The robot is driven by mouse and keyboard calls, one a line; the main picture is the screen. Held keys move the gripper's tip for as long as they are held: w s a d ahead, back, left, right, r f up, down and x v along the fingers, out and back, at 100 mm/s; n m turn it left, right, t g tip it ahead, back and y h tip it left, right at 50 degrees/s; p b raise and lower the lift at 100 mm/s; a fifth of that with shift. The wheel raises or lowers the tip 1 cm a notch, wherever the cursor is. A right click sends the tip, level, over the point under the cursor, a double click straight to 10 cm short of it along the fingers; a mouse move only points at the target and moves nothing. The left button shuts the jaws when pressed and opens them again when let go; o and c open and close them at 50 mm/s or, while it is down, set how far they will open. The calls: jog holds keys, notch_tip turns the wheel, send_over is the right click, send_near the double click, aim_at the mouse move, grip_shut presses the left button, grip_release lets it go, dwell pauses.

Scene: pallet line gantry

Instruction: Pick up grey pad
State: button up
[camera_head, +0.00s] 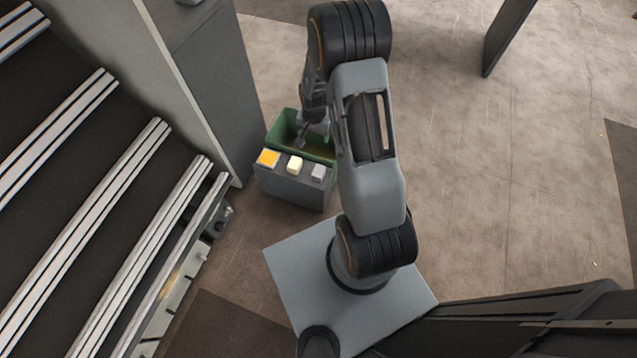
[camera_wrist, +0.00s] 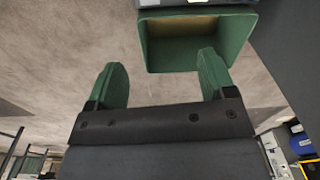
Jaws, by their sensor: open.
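The grey pad (camera_head: 318,172) is a small light block on top of a dark grey stand (camera_head: 292,190), at the right end of a row of three. A yellow-orange pad (camera_head: 268,158) is at the left end and a cream pad (camera_head: 295,166) is between them. My gripper (camera_head: 299,141) is over the green bin behind the stand, apart from the grey pad. In the wrist view my gripper (camera_wrist: 162,60) has two green fingers spread wide with nothing between them. The grey pad cannot be made out in the wrist view.
The open green bin (camera_head: 281,123) adjoins the stand; it also shows in the wrist view (camera_wrist: 154,52). A tall grey cabinet (camera_head: 215,85) stands close on the left. A conveyor with metal rails (camera_head: 130,195) fills the left side.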

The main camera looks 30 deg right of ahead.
aim_at(318, 171)
jog(key=shift+m+g, duration=0.3)
jog(key=shift+m, duration=0.5)
jog(key=f+b, duration=0.1)
jog(key=f, duration=0.5)
jog(key=d+f+b, duration=0.1)
jog(key=f+b, duration=0.1)
jog(key=f, duration=0.5)
jog(key=f+b, duration=0.2)
jog(key=f, duration=0.4)
jog(key=shift+s+d+f, duration=0.2)
jog(key=shift+s+f, duration=0.15)
jog(key=shift+s, duration=0.05)
jog(key=shift+a+f+b, duration=0.15)
jog(key=shift+f+b, duration=1.15)
jog(key=shift+f, duration=1.9)
jog(key=c, duration=1)
jog(key=shift+r, duration=0.15)
